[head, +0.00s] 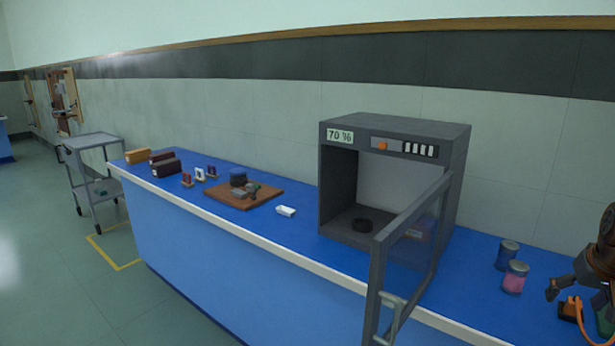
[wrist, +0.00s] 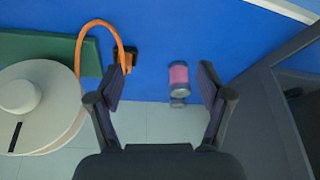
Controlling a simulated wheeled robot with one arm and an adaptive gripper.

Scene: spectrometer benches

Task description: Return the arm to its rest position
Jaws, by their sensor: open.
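My gripper (wrist: 163,82) is open in the wrist view, with its two dark fingers apart and nothing between them touching either one. In the head view my gripper (head: 558,291) shows at the right edge, above the right end of the blue bench; part of the arm is cut off by the frame. A jar with pink contents (head: 514,277) stands on the bench to its left. This jar also shows in the wrist view (wrist: 179,76), beyond the gap between the fingers.
A grey cabinet (head: 468,160) has its glass door (head: 417,240) swung open over the bench front. A blue jar (head: 507,254) stands behind the pink one. An orange cable (wrist: 90,28) loops beside a green block (wrist: 40,50). A wooden board (head: 262,202) lies farther left.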

